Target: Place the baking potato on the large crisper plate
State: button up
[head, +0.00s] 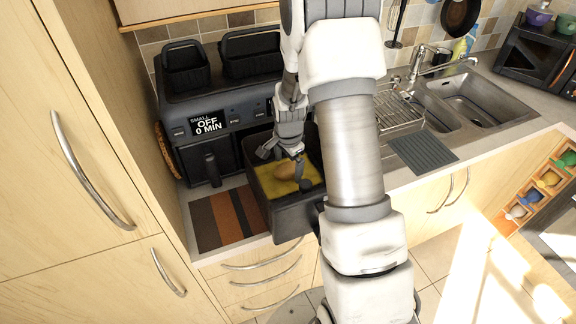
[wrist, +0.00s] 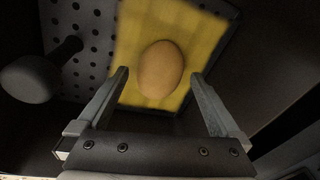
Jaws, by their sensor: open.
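The baking potato (head: 285,171) is a brown oval. It lies on a yellow checked surface (head: 272,187) inside the pulled-out dark drawer (head: 293,216); it also shows in the wrist view (wrist: 161,69). A grey perforated plate (wrist: 88,22), which looks like the crisper plate, shows beside the yellow surface in the wrist view. My gripper (head: 281,166) reaches down into the drawer. In the wrist view my gripper (wrist: 159,78) is open, its fingers on either side of the potato with gaps. Nothing is held.
A round grey knob (wrist: 30,79) stands left of the fingers in the wrist view. The air fryer (head: 210,110) is behind the drawer, with two dark bins (head: 186,68) on top. A striped mat (head: 228,220) lies left of the drawer. The drying rack and sink (head: 478,98) are right.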

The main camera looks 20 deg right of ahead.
aim_at(288, 173)
jog(key=s+a+r+n+t, duration=0.1)
jog(key=s+a+r+n, duration=0.15)
jog(key=r, duration=0.45)
jog(key=s+a+r+n, duration=0.15)
jog(key=s+r, duration=0.25)
jog(key=r, duration=0.4)
jog(key=s+a+r+n+t, duration=0.1)
jog(key=s+a+r+n, duration=0.15)
jog(key=r, duration=0.45)
jog(key=s+a+r+n+t, duration=0.1)
jog(key=s+r+n, duration=0.1)
jog(key=s+n, duration=0.2)
jog(key=s+a+r+n+t, duration=0.1)
jog(key=s+a+r+n, duration=0.1)
jog(key=s, duration=0.9)
jog(key=shift+s+a+r+n+y+b, duration=0.15)
jog(key=shift+r+n+y+b, duration=0.25)
jog(key=shift+n, duration=0.85)
jog(key=shift+f+b, duration=0.35)
jog(key=shift+b, duration=0.2)
